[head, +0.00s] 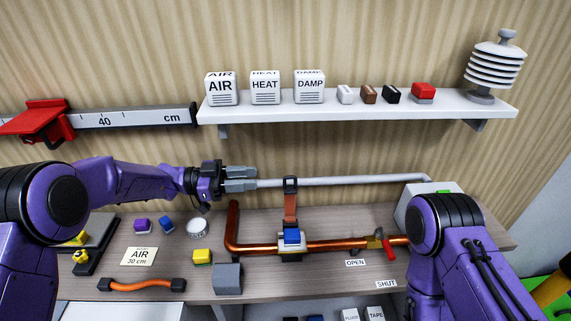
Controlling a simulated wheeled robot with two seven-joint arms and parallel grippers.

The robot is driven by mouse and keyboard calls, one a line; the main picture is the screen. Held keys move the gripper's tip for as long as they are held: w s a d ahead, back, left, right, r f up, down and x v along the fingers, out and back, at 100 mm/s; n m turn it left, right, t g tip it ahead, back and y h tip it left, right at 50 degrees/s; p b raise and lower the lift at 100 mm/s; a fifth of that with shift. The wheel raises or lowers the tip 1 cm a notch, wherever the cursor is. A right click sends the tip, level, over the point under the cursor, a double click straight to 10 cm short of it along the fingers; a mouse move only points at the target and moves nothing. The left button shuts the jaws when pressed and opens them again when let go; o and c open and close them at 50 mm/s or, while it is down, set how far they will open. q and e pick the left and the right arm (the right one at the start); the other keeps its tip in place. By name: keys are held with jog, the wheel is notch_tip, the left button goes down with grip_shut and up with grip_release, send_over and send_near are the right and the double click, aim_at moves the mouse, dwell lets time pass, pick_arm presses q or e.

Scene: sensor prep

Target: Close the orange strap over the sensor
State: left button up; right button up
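The orange strap (290,209) stands upright behind the copper pipe, with a black buckle (290,184) at its top. The blue sensor (291,236) sits on the pipe in a pale holder (291,251), in front of the strap's foot. The strap is not over the sensor. My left gripper (252,179) is to the left of the buckle, at about its height in the picture, and appears apart from it. Its two fingers lie close together, and I cannot tell whether they are fully shut. My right gripper is out of view; only my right arm shows.
A grey rod (350,181) runs rightward behind the buckle. The copper pipe (335,245) has a red-handled valve (385,246). A grey block (228,279), yellow block (202,257) and orange cable (145,285) lie on the bench (325,285). A shelf (370,108) hangs above.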

aim_at(288, 178)
pick_arm(q)
jog(key=d+p, duration=0.1)
jog(key=d, duration=0.2)
jog(key=d+p, duration=0.1)
jog(key=d, duration=0.2)
jog(key=s+d+p, duration=0.1)
jog(key=d+p, duration=0.1)
jog(key=d, duration=0.1)
jog(key=shift+s+d+r, duration=0.1)
jog(key=shift+d+r, duration=0.3)
jog(key=shift+w+d+f, duration=0.15)
jog(key=shift+w+d, duration=0.05)
jog(key=shift+w, duration=0.05)
jog(key=shift+s+r, duration=0.2)
jog(key=shift+s, duration=0.2)
grip_shut()
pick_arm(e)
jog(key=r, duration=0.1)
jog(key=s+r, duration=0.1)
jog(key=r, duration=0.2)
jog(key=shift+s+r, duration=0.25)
